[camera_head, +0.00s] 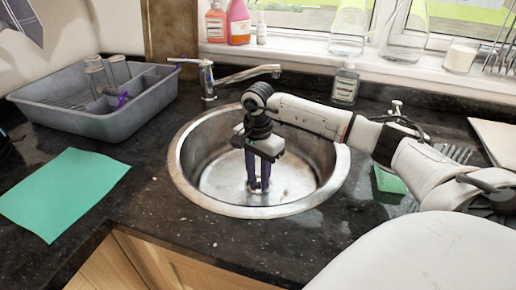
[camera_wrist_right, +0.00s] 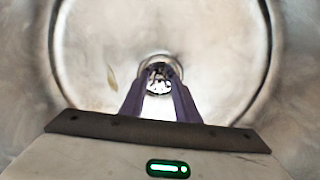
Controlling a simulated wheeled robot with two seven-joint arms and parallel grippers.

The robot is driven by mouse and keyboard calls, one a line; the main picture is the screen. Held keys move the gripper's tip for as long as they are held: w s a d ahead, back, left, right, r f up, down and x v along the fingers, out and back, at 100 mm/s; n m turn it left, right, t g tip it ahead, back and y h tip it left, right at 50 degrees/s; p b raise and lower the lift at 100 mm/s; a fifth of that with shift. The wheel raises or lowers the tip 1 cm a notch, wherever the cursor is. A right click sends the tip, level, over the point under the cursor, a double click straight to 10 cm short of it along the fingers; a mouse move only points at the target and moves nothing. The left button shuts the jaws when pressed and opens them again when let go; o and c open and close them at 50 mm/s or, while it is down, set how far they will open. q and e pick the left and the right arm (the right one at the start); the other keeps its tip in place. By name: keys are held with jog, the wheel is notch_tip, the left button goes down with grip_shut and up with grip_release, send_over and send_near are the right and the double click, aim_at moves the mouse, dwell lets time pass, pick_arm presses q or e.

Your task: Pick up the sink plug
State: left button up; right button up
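My right gripper (camera_head: 258,188) reaches straight down into the round steel sink (camera_head: 215,185), with its purple fingers low over the bottom near the middle. In the right wrist view, the fingers of the right gripper (camera_wrist_right: 160,76) stand apart with a gap between them. A small round metal piece (camera_wrist_right: 159,88), which looks like the sink plug in the drain, shows between and just beyond the fingertips. The fingers partly hide it, and I cannot tell if they touch it. In the head view, the fingers cover most of that spot. My left gripper is not clearly seen.
A grey dish tub (camera_head: 85,120) with glasses stands left of the sink, and a green cloth (camera_head: 65,190) lies in front of it. The tap (camera_head: 235,76) rises behind the sink. A soap bottle (camera_head: 345,85) stands behind my right arm. The counter's front edge is near.

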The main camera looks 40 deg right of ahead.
jog(key=shift+f, duration=0.1)
jog(key=c, duration=0.7)
grip_shut()
notch_tip(320, 180, up, 10)
notch_tip(320, 180, up, 10)
jog(key=p, duration=1)
send_over(258, 179)
jog(key=shift+s+a, duration=0.1)
